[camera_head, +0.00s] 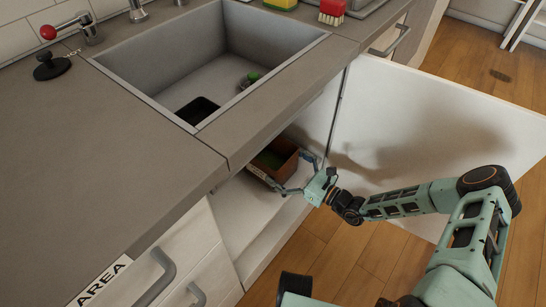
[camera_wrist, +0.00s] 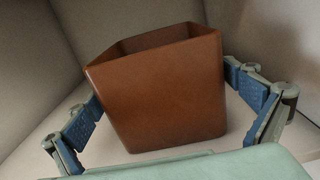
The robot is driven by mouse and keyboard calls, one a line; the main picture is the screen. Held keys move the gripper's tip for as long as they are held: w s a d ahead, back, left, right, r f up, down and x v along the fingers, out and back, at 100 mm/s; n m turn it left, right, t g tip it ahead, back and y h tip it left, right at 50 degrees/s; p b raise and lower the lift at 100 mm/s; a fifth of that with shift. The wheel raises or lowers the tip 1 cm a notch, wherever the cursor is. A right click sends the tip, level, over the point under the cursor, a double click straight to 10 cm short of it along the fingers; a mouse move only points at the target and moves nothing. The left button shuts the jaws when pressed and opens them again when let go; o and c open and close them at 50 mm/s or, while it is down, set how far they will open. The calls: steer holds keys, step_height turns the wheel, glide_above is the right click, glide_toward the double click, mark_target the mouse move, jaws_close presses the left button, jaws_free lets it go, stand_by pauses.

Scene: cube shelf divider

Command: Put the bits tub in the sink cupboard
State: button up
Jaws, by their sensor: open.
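The bits tub (camera_head: 284,149) is a brown, open-topped box with something green inside and a pale label on one side. It is inside the open sink cupboard (camera_head: 262,225), under the sink, and appears to rest on the cupboard floor. In the wrist view the tub (camera_wrist: 165,95) fills the middle, its brown side facing me. My gripper (camera_head: 291,172) is open at the cupboard mouth, with one finger on each side of the tub. In the wrist view I cannot tell whether the fingertips touch it. The tub's base is partly hidden.
The cupboard door (camera_head: 430,120) stands wide open on the right. The counter edge (camera_head: 275,120) overhangs the tub. The sink (camera_head: 220,75) holds a small green-topped item. A sponge (camera_head: 281,4) and a red brush (camera_head: 331,12) are behind it. Drawer handles (camera_head: 155,278) project at lower left.

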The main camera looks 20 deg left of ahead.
steer(key=p+v, duration=0.1)
steer(key=v, duration=0.6)
steer(key=shift+d, duration=0.2)
